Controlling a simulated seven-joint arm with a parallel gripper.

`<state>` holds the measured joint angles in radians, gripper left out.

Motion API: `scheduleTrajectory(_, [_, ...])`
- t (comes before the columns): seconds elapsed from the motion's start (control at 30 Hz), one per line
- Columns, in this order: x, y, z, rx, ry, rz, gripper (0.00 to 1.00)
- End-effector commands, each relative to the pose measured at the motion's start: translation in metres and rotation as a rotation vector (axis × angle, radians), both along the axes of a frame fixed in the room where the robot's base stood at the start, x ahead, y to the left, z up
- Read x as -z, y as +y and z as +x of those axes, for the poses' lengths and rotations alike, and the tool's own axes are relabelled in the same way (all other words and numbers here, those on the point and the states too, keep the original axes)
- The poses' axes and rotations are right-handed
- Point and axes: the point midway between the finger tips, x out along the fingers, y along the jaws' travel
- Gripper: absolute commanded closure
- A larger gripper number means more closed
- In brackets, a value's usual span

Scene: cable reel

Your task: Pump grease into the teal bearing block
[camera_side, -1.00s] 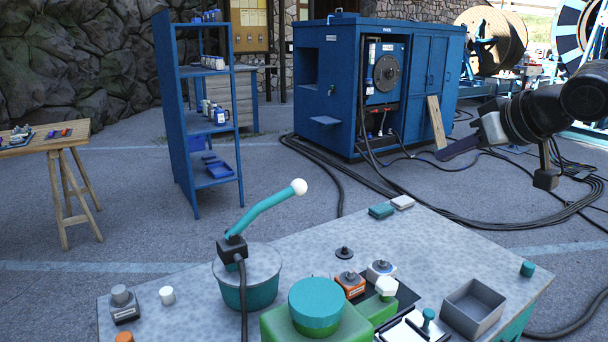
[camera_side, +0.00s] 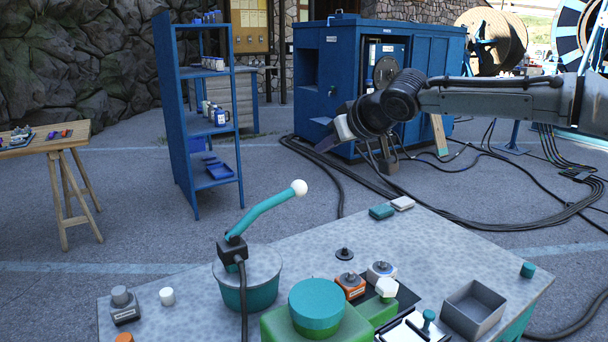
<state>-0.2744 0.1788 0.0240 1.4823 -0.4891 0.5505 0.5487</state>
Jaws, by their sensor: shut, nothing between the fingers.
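A grease pump stands on the grey table: a teal pot (camera_side: 248,293) with a grey lid and a raised teal lever (camera_side: 266,211) ending in a white knob (camera_side: 299,187). A black hose runs down from its black head. A teal round part (camera_side: 316,305) sits on a green block (camera_side: 283,327) at the front; I cannot tell whether this is the bearing block. My gripper (camera_side: 326,147) is shut and empty, in the air above and behind the table, up and right of the knob and apart from it. Its fingertips are small and dark here.
Small blocks with orange (camera_side: 350,286) and grey (camera_side: 380,271) tops stand right of the teal part. A grey open bin (camera_side: 473,309) is at the table's right. A teal box (camera_side: 382,211) lies at the back edge. A blue shelf (camera_side: 196,120) stands behind left.

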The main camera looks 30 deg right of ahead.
Motion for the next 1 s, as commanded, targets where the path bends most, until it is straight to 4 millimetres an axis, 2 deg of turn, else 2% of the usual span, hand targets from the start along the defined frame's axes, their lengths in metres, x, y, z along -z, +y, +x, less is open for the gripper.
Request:
scheduleTrajectory(0.17, [0.001, 0.0, 0.001, 0.001, 0.001, -0.001, 1.0])
scheduleTrajectory(0.33, [0.011, -0.001, 0.014, 0.001, 0.003, -0.001, 1.0])
scheduleTrajectory(0.77, [0.056, -0.003, 0.082, 0.002, 0.002, 0.0, 1.0])
scheduleTrajectory(1.0, [0.086, -0.005, 0.089, 0.001, 0.002, -0.002, 1.0])
